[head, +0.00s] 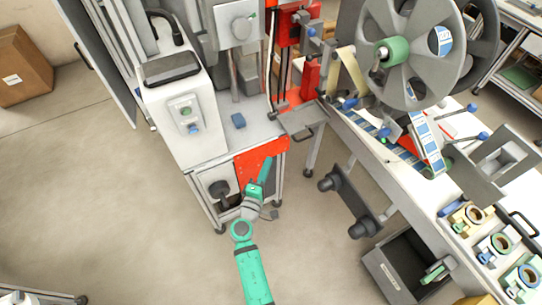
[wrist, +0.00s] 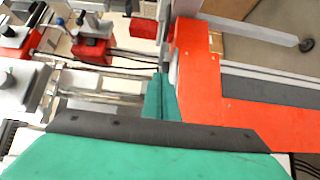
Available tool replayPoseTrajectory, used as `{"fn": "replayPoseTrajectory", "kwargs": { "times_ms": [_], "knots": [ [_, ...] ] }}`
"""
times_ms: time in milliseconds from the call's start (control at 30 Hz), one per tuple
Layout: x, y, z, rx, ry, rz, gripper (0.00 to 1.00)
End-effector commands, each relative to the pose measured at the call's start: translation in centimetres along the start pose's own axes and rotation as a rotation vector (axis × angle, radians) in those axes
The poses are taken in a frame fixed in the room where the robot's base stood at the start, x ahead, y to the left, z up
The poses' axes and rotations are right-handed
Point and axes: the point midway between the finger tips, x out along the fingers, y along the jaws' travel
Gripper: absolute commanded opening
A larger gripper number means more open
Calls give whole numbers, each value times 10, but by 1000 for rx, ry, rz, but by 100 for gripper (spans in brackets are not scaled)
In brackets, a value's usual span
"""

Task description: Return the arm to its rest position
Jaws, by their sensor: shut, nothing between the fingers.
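My arm (head: 252,272) is teal and reaches up from the bottom of the head view. My gripper (head: 266,167) is shut and empty, held in front of the red panel (head: 262,152) on the machine's front corner. In the wrist view the teal fingers (wrist: 161,98) are together, close beside the red panel (wrist: 200,90). I cannot tell whether they touch it.
A white control cabinet (head: 180,115) stands left of the gripper. A labelling machine with a big grey reel (head: 408,45) and tape rolls (head: 468,215) stands right. A dark bin (head: 405,265) sits lower right. Open floor (head: 100,200) lies left.

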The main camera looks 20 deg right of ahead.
Motion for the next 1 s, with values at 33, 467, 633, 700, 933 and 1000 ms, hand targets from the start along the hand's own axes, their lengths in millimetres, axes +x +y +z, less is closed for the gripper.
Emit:
{"fn": "replayPoseTrajectory", "kwargs": {
  "times_ms": [33, 467, 633, 700, 933, 1000],
  "knots": [
    [-3, 0, 1, 0, -1, 0, 0],
    [-16, -9, 6, 20, 11, -24, 0],
    [-61, -43, 14, 121, 87, -128, 0],
    [-88, -57, 18, 184, 128, -185, 0],
    [-178, -81, 31, 414, 240, -354, 0],
    [-204, -81, 35, 489, 266, -399, 0]
  ]
}}
